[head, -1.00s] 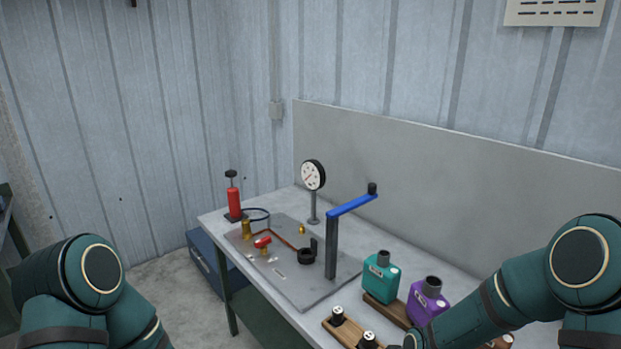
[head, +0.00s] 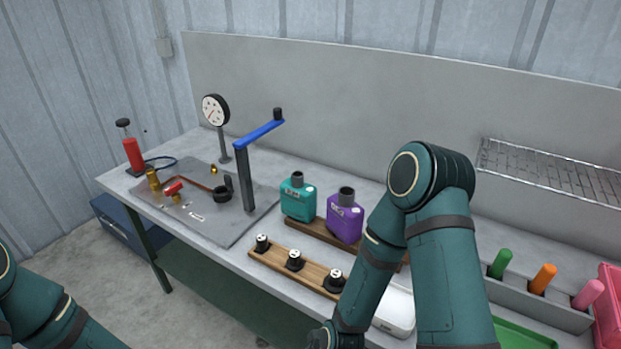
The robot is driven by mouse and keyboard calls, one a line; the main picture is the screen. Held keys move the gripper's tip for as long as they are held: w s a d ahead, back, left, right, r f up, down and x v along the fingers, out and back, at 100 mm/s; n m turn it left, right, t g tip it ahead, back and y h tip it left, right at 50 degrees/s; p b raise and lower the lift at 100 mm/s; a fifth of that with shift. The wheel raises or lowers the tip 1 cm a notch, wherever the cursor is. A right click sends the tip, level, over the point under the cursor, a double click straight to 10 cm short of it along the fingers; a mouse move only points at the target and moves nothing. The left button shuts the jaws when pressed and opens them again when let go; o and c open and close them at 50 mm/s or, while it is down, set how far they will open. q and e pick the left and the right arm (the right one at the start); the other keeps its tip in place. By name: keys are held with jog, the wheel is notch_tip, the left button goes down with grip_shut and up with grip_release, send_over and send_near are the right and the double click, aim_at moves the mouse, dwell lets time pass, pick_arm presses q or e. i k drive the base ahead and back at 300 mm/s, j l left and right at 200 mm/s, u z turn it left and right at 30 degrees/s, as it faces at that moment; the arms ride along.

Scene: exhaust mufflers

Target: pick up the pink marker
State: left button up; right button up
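The pink marker (head: 588,294) stands upright at the right end of a grey holder (head: 540,306) on the bench, in the right part of the head view. An orange marker (head: 543,279) and a green marker (head: 500,263) stand to its left in the same holder. My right arm reaches in from the bottom, left of the markers, and its gripper is not clearly shown near the bottom edge. My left arm shows at the lower left corner, away from the bench. Its gripper is out of view.
A pink bin (head: 609,305) stands close right of the pink marker. A green tray (head: 525,335) lies before the holder and a wire rack (head: 560,175) is behind. Teal (head: 298,198) and purple bottles (head: 345,217), a wooden block (head: 292,268) and a gauge plate (head: 215,215) fill the left.

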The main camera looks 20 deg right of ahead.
aim_at(593, 289)
jog(key=z, duration=2.45)
jog(key=i+l+u, duration=0.1)
jog(key=l, duration=0.35)
jog(key=i+l, duration=0.15)
jog(key=l, duration=0.35)
jog(key=u, duration=0.05)
